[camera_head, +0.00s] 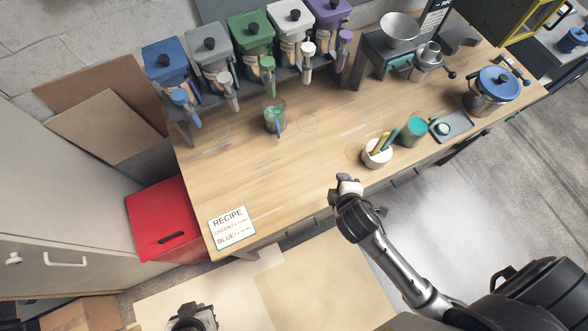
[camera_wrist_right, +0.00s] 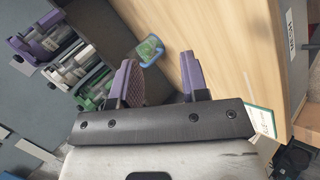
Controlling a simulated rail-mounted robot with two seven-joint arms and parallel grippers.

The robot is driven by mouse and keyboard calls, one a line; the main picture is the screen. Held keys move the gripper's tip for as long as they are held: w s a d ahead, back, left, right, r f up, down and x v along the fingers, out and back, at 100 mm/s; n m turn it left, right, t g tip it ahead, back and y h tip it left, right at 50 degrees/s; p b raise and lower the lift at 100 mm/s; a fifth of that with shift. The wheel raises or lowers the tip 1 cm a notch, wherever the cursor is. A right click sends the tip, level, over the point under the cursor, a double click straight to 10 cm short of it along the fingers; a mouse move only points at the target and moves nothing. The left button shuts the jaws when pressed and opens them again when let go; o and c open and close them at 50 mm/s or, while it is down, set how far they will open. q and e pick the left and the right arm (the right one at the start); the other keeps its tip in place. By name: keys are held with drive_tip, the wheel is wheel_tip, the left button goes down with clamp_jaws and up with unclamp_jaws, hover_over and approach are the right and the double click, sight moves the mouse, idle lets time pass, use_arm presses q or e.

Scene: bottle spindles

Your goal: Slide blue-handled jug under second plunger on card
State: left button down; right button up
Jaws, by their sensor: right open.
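The jug (camera_head: 274,121) with the blue handle stands upright on the counter, in front of the green dispenser (camera_head: 252,37). Green shows inside it. In the right wrist view the jug (camera_wrist_right: 150,48) is beyond the fingers, apart from them. The recipe card (camera_head: 232,228) lists GREEN first and BLUE second. The blue dispenser (camera_head: 167,62) is at the left end of the row. My right gripper (camera_head: 346,180), with purple fingers (camera_wrist_right: 156,85), is open and empty over the counter's front edge. My left gripper (camera_head: 192,314) is cut off at the bottom; its fingers cannot be made out.
Grey (camera_head: 211,52), white (camera_head: 291,22) and purple (camera_head: 330,12) dispensers complete the row. A white cup of sticks (camera_head: 377,157), a teal cup (camera_head: 413,131) and a blue-lidded pot (camera_head: 493,90) stand to the right. Counter space left of the jug is clear.

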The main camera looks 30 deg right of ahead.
sight(279, 134)
drive_tip(key=w+a+f+n+t+b, duration=0.2)
drive_tip(key=w+f+n+t+b, duration=0.1)
drive_tip(key=n, duration=0.4)
drive_tip(key=w+a+f+n+t+y+b, duration=0.1)
drive_tip(key=w+a+f+n+t+b, duration=0.1)
drive_tip(key=w+f+n+t+b, duration=0.1)
drive_tip(key=w+a+f+n+t+y+b, duration=0.1)
drive_tip(key=w+a+f+n+t+b, duration=0.1)
drive_tip(key=w+f+n+b, duration=0.3)
drive_tip(key=shift+w+n+t+b, duration=0.2)
drive_tip(key=shift+w+n, duration=0.4)
drive_tip(key=shift+n, duration=0.5)
drive_tip(key=shift+w+n+t+b, duration=0.1)
drive_tip(key=shift+w+n+b, duration=0.4)
drive_tip(key=shift+n, duration=0.6)
drive_tip(key=shift+w+n+t+b, duration=0.1)
drive_tip(key=shift+w+n, duration=0.6)
drive_tip(key=shift+n, duration=0.4)
drive_tip(key=shift+w+a+f+n+y+b, duration=0.15)
drive_tip(key=shift+w+a+n, duration=0.1)
drive_tip(key=shift+n, duration=0.35)
drive_tip(key=shift+w+a+f+n+y+b, duration=0.15)
drive_tip(key=shift+a+n, duration=0.1)
drive_tip(key=shift+n, duration=0.35)
use_arm(q)
wheel_tip(279, 134, down, 16)
drive_tip(key=shift+d, duration=0.15)
use_arm(e)
drive_tip(key=shift+r, duration=0.1)
